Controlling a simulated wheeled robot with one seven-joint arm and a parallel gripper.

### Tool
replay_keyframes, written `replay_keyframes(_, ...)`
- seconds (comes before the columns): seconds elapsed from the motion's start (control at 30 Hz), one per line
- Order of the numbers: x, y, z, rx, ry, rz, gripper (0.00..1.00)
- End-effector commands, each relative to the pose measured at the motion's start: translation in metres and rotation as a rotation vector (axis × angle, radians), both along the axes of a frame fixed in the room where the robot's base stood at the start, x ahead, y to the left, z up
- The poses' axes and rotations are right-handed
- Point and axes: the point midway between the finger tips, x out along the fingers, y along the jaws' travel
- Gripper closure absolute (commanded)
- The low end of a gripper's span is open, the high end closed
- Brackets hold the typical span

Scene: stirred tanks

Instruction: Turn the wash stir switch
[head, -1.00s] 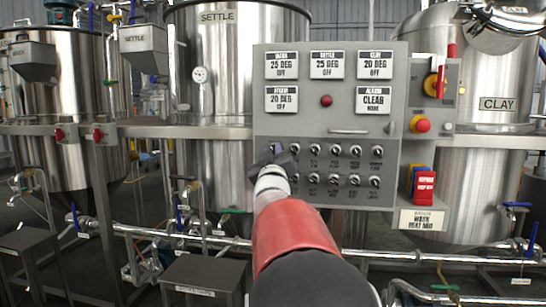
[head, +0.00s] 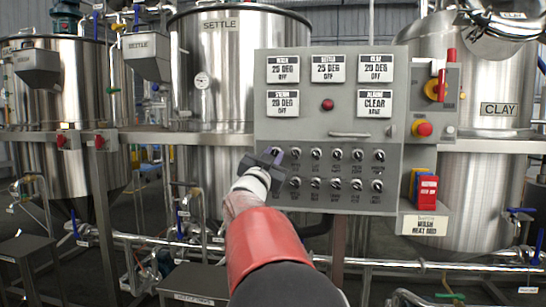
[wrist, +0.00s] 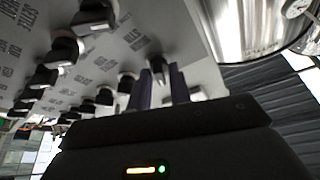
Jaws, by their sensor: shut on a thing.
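The grey control panel (head: 262,100) carries two rows of black-and-silver rotary switches (head: 337,155). My gripper (head: 273,156) is at the left end of the top row, and its body covers the switch there in the head view. In the wrist view my gripper (wrist: 160,85) has its two purple fingers on either side of one switch (wrist: 158,66) near the panel's edge, shut on it.
Neighbouring switches (wrist: 127,82) sit close to the fingers. A handle (head: 350,134) and a red lamp (head: 327,104) are higher on the panel. A red emergency button (head: 424,129) is on the right. Steel tanks (head: 240,70) stand behind, and pipes (head: 400,256) run below.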

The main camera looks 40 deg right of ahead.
Motion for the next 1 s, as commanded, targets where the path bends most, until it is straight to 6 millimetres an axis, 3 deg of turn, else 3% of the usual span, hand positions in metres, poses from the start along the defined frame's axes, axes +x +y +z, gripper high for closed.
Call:
replay_keyframes(0.3,0.0011,0.0007,0.0003,0.082,-0.095,0.001,1.00)
replay_keyframes(0.87,0.0009,0.0005,0.0002,0.099,-0.116,0.000,1.00)
replay_keyframes(0.9,0.0009,0.0005,0.0002,0.098,-0.116,0.001,0.75)
replay_keyframes(1.0,0.0007,0.0005,0.0003,0.098,-0.115,0.001,0.69)
